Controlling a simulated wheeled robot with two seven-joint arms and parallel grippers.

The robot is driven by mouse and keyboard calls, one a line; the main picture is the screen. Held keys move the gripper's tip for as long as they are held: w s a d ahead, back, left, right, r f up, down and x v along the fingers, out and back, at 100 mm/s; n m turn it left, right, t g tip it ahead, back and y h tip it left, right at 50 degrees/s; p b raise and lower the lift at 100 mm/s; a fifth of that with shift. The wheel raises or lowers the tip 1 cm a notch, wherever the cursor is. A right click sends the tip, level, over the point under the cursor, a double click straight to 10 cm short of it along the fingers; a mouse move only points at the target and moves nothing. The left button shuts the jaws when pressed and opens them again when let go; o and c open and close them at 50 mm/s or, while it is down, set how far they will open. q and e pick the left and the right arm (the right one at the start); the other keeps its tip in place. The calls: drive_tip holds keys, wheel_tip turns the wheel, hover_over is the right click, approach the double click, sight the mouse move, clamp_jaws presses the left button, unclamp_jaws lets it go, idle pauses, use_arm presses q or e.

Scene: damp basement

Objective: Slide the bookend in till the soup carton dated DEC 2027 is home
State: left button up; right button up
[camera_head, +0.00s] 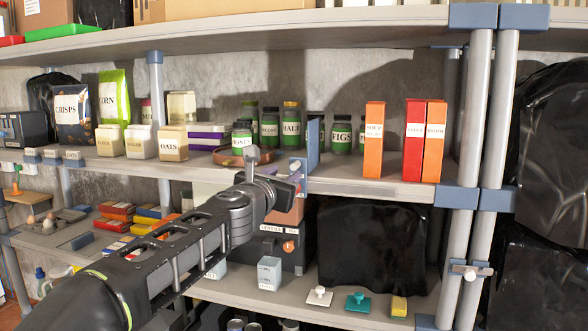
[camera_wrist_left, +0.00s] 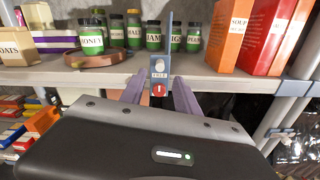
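The blue upright bookend (camera_head: 313,143) stands on the middle shelf, left of the soup carton, with a clear gap between them. In the left wrist view the bookend (camera_wrist_left: 169,45) has a front block with a FREE label and a red mark. The orange soup carton (camera_head: 374,140) stands upright; its label in the left wrist view (camera_wrist_left: 233,35) reads SOUP, and its date is too small to read. My left gripper (camera_head: 290,180) is at the shelf's front edge by the bookend. In the left wrist view its fingers (camera_wrist_left: 158,88) are apart, either side of the block; contact is unclear. My right gripper is out of view.
Two red and orange cartons (camera_head: 413,140) stand right of the soup carton, near the shelf post (camera_head: 474,110). Small knobs and a yellow block (camera_head: 398,306) lie on the lower shelf.

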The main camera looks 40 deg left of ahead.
sight(292, 168)
use_arm(q)
drive_tip(key=p+x, duration=0.1)
drive_tip(key=x, duration=0.6)
drive_tip(key=shift+w+a, duration=0.1)
drive_tip(key=shift+w, duration=0.2)
clamp_jaws()
idle(1.2)
